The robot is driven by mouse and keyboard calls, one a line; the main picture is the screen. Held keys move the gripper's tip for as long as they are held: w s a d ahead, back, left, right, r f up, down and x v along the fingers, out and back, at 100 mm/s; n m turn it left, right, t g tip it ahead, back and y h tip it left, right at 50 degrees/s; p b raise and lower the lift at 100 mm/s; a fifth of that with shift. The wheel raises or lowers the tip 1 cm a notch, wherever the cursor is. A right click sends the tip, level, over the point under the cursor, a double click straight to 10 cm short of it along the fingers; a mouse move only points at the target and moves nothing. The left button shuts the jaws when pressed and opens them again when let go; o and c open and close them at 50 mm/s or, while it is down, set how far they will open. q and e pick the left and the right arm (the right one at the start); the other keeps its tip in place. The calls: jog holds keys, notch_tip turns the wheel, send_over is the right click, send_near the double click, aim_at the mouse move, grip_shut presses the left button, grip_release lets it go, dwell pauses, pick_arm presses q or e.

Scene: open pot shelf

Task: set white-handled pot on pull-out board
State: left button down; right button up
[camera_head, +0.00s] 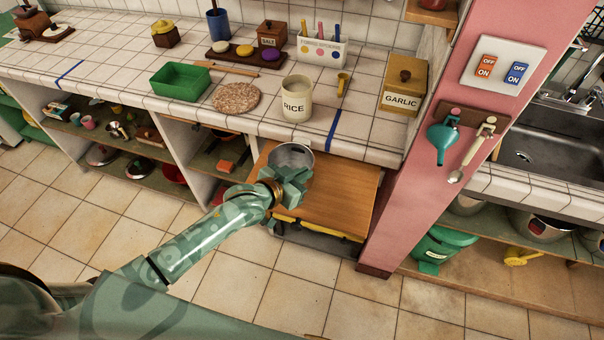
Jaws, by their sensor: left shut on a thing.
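The pot (292,152) is a small grey metal one, seen from above with its round opening facing up. It shows over the back left part of the wooden pull-out board (345,200); I cannot tell whether it touches the board. My left gripper (290,180) is shut on the pot at its near side. The gripper hides the pot's handle and lower near side. The board stands out from under the tiled counter, and its front and right are bare. My right gripper is not in view.
The counter above holds a RICE jar (297,100), a cork mat (236,97), a green tray (180,81) and a GARLIC box (404,85). A pink pillar (430,130) stands right of the board. Open shelves with kitchenware lie left. The floor in front is clear.

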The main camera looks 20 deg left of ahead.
pick_arm(q)
jog(key=c, duration=1.6)
grip_release()
jog(key=p+v, duration=0.3)
jog(key=v, duration=0.9)
jog(key=s+a+f+n+g+y, duration=0.1)
jog(key=s+a+f+g+y, duration=0.2)
jog(key=f, duration=0.5)
jog(key=s+a+f, duration=0.2)
jog(key=s+f, duration=0.4)
jog(key=f, duration=0.3)
jog(key=s+a+f+n+g+y, duration=0.1)
jog(key=s+a+f+g+y, duration=0.2)
jog(key=f, duration=0.5)
jog(key=s+f+g, duration=0.2)
jog(key=s+f, duration=0.3)
jog(key=s, duration=0.8)
jog(key=s+d+f+g, duration=0.1)
jog(key=s+f+g, duration=0.2)
jog(key=s, duration=1)
notch_tip(320, 180, down, 3)
jog(key=shift+f, duration=0.25)
